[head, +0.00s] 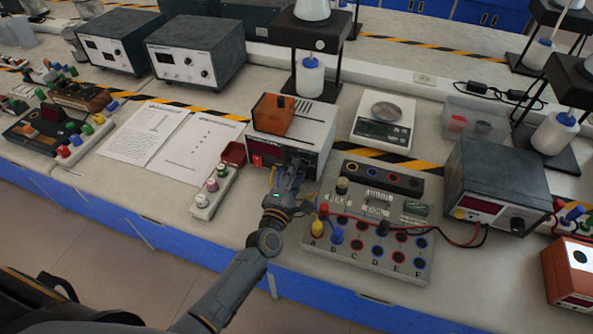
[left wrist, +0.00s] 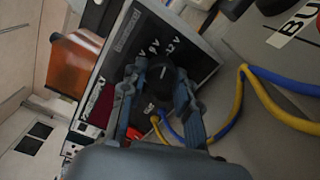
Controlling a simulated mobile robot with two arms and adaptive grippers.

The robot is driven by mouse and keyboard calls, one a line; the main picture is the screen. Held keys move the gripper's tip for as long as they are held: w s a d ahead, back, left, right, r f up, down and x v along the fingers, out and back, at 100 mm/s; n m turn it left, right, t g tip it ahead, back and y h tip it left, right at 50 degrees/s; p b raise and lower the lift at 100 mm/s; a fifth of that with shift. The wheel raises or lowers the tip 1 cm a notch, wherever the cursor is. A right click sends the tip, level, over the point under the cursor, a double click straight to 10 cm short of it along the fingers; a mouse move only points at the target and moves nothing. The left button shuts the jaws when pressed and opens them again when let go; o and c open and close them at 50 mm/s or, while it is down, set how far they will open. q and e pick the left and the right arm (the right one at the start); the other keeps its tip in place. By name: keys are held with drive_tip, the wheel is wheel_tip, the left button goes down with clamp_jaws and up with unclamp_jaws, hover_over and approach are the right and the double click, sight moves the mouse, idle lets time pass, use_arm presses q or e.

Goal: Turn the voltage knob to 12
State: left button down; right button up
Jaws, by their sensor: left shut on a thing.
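The white power supply (head: 312,124) stands at the middle of the bench, with a dark front panel and a red switch at its left. In the left wrist view, a round black knob (left wrist: 160,78) sits on its panel (left wrist: 127,45), with printed labels including 9 V and 12 V beside it. My left gripper (head: 295,172) is at the right part of the panel. In the left wrist view its two fingers (left wrist: 158,92) are shut around the knob. The knob's exact pointer setting is too small to read. My right gripper is not in view.
A grey circuit board (head: 410,262) with plugs and wires stands close to the right of my arm. A small socket strip (head: 212,193) and paper sheets (head: 160,138) lie to the left. Blue and yellow cables (left wrist: 240,105) run near the gripper.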

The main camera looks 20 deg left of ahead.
use_arm(q)
drive_tip(key=shift+m, duration=0.7)
drive_tip(key=c, duration=1)
unclamp_jaws()
drive_tip(key=s, duration=1.2)
drive_tip(key=shift+a, duration=0.15)
